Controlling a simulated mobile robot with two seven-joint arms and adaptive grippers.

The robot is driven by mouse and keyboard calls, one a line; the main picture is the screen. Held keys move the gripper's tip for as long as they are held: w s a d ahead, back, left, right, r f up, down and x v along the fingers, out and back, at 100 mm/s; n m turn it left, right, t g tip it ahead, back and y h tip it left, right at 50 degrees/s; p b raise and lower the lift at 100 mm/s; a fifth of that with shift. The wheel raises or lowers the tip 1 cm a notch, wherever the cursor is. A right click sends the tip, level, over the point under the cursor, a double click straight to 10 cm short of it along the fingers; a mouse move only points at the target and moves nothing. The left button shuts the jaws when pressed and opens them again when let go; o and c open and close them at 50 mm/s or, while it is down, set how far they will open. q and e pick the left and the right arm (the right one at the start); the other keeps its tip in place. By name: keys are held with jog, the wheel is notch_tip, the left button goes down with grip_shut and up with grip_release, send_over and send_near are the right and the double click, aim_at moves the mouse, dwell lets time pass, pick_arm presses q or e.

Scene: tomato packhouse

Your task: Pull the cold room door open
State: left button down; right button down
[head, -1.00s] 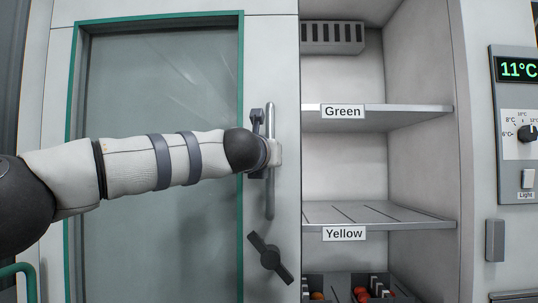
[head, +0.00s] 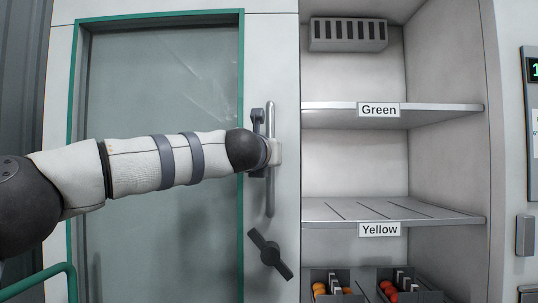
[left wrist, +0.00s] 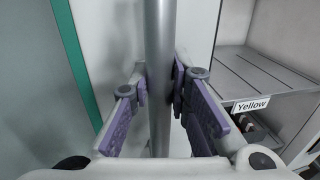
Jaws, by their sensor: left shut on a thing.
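The cold room door (head: 272,60) is a white panel with a green-edged glass window (head: 160,90). A vertical metal bar handle (head: 270,200) is on its right side. My left arm reaches in from the left, and my left gripper (head: 262,153) is at the handle. In the left wrist view the bar (left wrist: 158,40) stands between the purple-padded fingers of my left gripper (left wrist: 160,85), which is shut on it. My right gripper is not in view.
Right of the door are shelves labelled Green (head: 440,115) and Yellow (head: 440,217), with tomato crates (head: 350,278) below. A dark lever (head: 269,254) is under the handle. A temperature panel (head: 532,150) is at the right edge, and a green tube (head: 45,275) is at lower left.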

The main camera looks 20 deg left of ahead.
pick_arm(q)
jog(key=shift+f, duration=0.1)
jog(key=c, duration=1.5)
grip_release()
jog(key=shift+s, duration=0.1)
jog(key=s, duration=1.1)
jog(key=shift+s+d, duration=0.3)
jog(key=shift+s, duration=0.1)
